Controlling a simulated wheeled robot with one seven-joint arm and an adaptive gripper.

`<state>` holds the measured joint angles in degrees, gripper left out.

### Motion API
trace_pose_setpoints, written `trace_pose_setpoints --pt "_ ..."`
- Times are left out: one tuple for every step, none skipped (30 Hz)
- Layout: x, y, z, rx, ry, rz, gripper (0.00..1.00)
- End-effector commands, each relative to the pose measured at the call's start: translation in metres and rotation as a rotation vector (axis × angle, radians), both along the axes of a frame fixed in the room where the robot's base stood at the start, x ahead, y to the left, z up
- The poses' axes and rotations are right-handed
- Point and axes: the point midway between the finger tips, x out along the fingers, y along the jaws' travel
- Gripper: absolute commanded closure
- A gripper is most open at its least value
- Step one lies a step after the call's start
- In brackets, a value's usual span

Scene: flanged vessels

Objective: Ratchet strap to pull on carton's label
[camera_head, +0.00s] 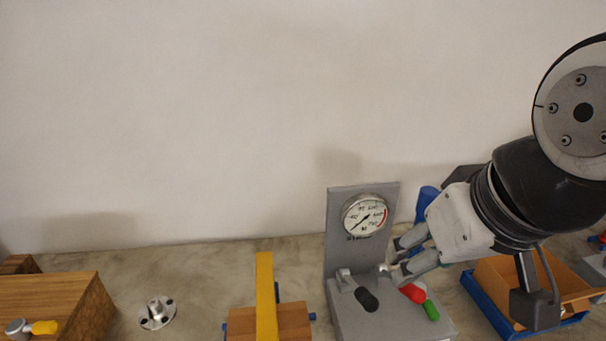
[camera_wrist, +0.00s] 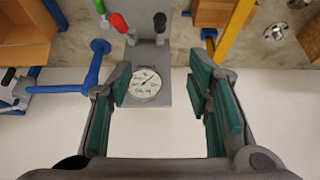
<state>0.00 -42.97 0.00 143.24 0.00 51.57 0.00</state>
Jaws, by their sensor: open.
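A yellow strap (camera_head: 265,290) stands up from and crosses a brown carton-like box (camera_head: 293,322), with blue parts at its sides. It also shows in the wrist view as a yellow strip (camera_wrist: 233,28) beside the brown box (camera_wrist: 212,14). I cannot make out a label or a ratchet. My gripper (camera_head: 393,262) is open and empty, right of the strap, close beside the grey gauge stand. In the wrist view, its green-padded fingers (camera_wrist: 160,90) are apart, with the gauge between and beyond them.
The grey stand (camera_head: 340,235) bears a round gauge (camera_head: 365,215) and black, red and green handles. A blue pipe-like piece (camera_wrist: 93,72) stands beside it. An open brown box (camera_head: 497,277) sits in a blue tray at right. A metal flange (camera_head: 157,313) and wooden block (camera_head: 90,300) lie left.

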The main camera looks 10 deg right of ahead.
Motion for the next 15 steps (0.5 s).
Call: trace_pose_setpoints --pt "0.000 0.000 0.000 0.000 0.000 0.000 0.54" --pt "0.000 0.000 0.000 0.000 0.000 0.000 0.54" --pt "0.000 0.000 0.000 0.000 0.000 0.000 0.54" --pt "0.000 0.000 0.000 0.000 0.000 0.000 0.56" --pt "0.000 0.000 0.000 0.000 0.000 0.000 0.63" --pt "0.000 0.000 0.000 0.000 0.001 0.000 0.72" --pt "0.001 0.000 0.000 0.000 0.003 0.000 0.79" --pt "0.002 0.000 0.000 0.000 0.006 0.000 0.86" --pt "0.004 0.000 0.001 0.000 0.011 0.000 0.95" --pt "0.006 -0.001 0.001 -0.001 0.018 0.000 1.00" --pt "0.009 -0.001 0.001 -0.001 0.025 0.000 1.00" --pt "0.013 -0.001 0.001 -0.001 0.038 0.000 1.00" --pt "0.017 -0.001 0.001 0.000 0.048 0.000 1.00" --pt "0.021 -0.002 0.001 0.000 0.060 -0.001 1.00" --pt "0.027 -0.002 0.001 0.000 0.078 -0.001 1.00"
